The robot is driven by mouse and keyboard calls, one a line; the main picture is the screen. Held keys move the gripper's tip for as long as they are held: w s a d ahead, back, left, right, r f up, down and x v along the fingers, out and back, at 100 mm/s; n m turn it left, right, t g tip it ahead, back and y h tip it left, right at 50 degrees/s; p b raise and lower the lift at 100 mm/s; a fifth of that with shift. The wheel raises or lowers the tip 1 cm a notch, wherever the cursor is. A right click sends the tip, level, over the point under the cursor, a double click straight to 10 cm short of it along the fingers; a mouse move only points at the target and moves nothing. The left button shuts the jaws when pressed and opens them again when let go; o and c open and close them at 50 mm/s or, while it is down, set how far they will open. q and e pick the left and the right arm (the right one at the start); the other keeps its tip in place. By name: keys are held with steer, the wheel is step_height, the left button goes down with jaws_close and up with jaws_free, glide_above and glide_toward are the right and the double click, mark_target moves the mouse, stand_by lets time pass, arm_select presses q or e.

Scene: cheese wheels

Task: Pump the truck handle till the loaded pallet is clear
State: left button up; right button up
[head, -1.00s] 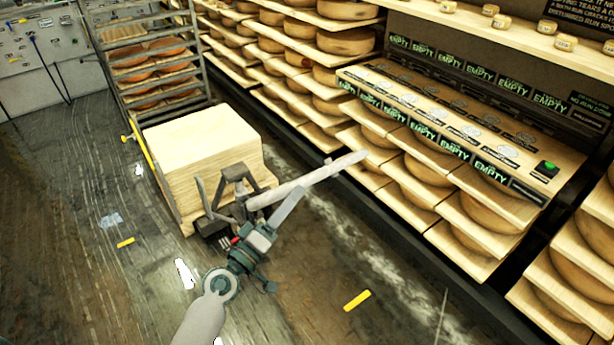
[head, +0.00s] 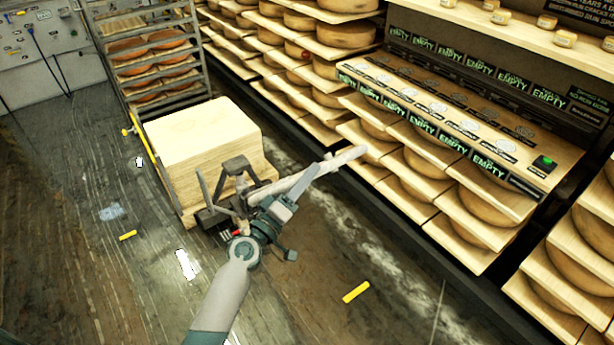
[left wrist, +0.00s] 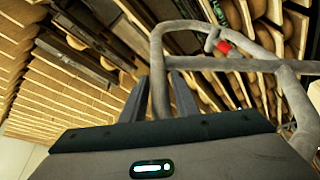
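The pallet truck (head: 226,213) stands at the near end of a tall stack of pale boards (head: 215,150) on a pallet (head: 180,208). Its long grey handle (head: 345,157) slopes right, away from the load. In the left wrist view the handle's loop (left wrist: 157,62) and a red button (left wrist: 224,46) show. My left gripper (head: 316,170) is at the handle; in the wrist view its two dark fingers (left wrist: 168,98) lie on either side of one bar of the loop, shut on it. Any gap under the pallet is too small to tell. My right gripper is out of view.
Shelves of cheese wheels (head: 420,180) run along the right, beyond the handle. A wheeled rack (head: 150,60) stands behind the load. A yellow strip (head: 356,291) lies on the floor. The floor at left is mostly clear.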

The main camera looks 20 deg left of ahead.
arm_select(q)
jaws_close()
